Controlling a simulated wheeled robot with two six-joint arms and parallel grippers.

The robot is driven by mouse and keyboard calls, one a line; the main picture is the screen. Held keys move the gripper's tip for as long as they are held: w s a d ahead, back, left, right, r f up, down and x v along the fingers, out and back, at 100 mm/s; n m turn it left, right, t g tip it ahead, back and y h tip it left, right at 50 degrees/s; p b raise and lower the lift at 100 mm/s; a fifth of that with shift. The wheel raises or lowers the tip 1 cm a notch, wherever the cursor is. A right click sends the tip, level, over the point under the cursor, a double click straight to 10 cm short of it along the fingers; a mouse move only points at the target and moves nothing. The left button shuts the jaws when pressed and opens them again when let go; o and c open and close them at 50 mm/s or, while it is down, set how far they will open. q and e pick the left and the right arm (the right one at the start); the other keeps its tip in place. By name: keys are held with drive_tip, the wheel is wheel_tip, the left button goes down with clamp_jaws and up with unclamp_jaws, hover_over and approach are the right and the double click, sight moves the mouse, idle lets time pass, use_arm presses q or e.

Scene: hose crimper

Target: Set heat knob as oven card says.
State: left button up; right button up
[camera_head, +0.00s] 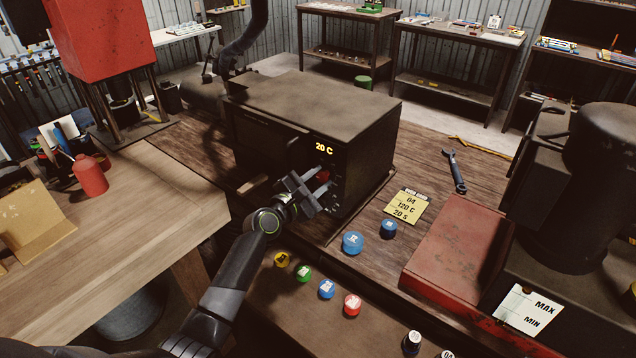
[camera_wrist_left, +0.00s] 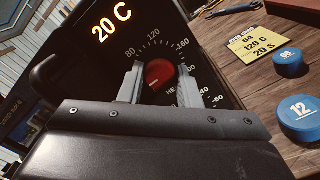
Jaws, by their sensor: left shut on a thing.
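The oven (camera_head: 318,100) is a dark box on the workbench, with a lit yellow display (camera_head: 324,147) reading 20 C. Its red heat knob (camera_wrist_left: 160,74) is on the front panel below the display, inside a dial with 80, 120 and 160 readable. A pale mark seems to be on the knob's lower left, but its exact reading is unclear. My left gripper (camera_wrist_left: 159,80) is shut on the knob, one finger on each side. It also shows in the head view (camera_head: 322,181). The yellow oven card (camera_head: 407,206) reads 04, 120 C, 20 S. My right gripper is not in view.
Blue caps (camera_head: 353,243) lie on the bench right of my left gripper, and several coloured caps (camera_head: 327,289) lie in front. A wrench (camera_head: 454,170) lies behind the card. A red-based machine (camera_head: 440,255) stands at the right. A red bottle (camera_head: 90,175) stands at the left.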

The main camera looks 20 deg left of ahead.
use_arm(q)
drive_tip(key=m+b, duration=0.2)
drive_tip(key=m, duration=0.4)
drive_tip(key=shift+f, duration=0.2)
drive_tip(key=m+b, duration=0.3)
drive_tip(key=m, duration=0.2)
drive_tip(key=shift+m, duration=0.4)
drive_tip(key=m+b, duration=0.4)
drive_tip(key=m, duration=0.2)
drive_tip(key=m+b, duration=0.3)
drive_tip(key=m, duration=0.1)
drive_tip(key=shift+m+b, duration=0.5)
drive_tip(key=shift+m, duration=0.4)
drive_tip(key=shift+r, duration=0.1)
drive_tip(key=o, duration=1)
drive_tip(key=shift+c, duration=0.2)
